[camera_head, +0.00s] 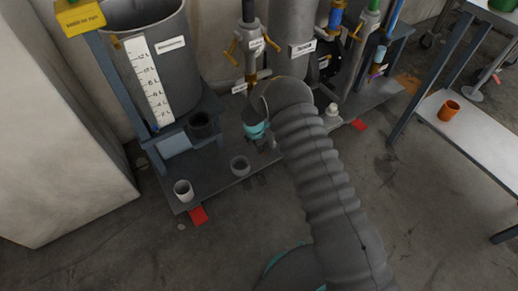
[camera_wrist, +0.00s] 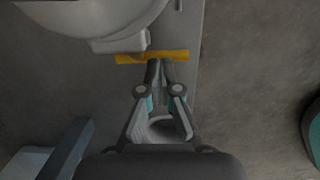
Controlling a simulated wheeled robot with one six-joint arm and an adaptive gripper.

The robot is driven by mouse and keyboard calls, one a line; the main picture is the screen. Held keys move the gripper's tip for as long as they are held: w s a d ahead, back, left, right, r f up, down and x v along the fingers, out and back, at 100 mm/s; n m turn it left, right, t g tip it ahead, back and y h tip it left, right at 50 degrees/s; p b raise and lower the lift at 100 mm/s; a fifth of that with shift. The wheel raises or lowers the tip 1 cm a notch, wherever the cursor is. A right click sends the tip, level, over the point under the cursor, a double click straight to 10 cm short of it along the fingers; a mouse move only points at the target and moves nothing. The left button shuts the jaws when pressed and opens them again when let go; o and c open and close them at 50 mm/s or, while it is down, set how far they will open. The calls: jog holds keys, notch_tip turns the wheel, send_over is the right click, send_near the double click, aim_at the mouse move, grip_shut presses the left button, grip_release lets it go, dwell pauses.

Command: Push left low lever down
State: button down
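A yellow lever bar (camera_wrist: 180,56) lies crosswise just past the fingertips in the wrist view. My gripper (camera_wrist: 160,68) has its two fingertips together, with nothing seen between them. The tips overlap the lever's near edge in the picture; I cannot tell whether they touch it. In the head view, the left pipe carries an upper yellow lever (camera_head: 231,52), and a lower yellow part (camera_head: 263,74) shows just behind my arm. My wrist and arm hide most of the lower fitting and the fingers there.
A grey tank (camera_head: 180,70) with a litre scale stands left. A second pipe with yellow levers stands right. An orange cup (camera_head: 448,110) is on a side table.

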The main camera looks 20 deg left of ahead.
jog(key=shift+d+f, duration=0.15)
jog(key=shift+f, duration=0.05)
jog(key=s+a+r, duration=0.2)
jog(key=r, duration=0.4)
jog(key=s+a+r, duration=0.2)
jog(key=r, duration=0.4)
jog(key=shift+s+p, duration=0.3)
jog(key=shift+p, duration=0.1)
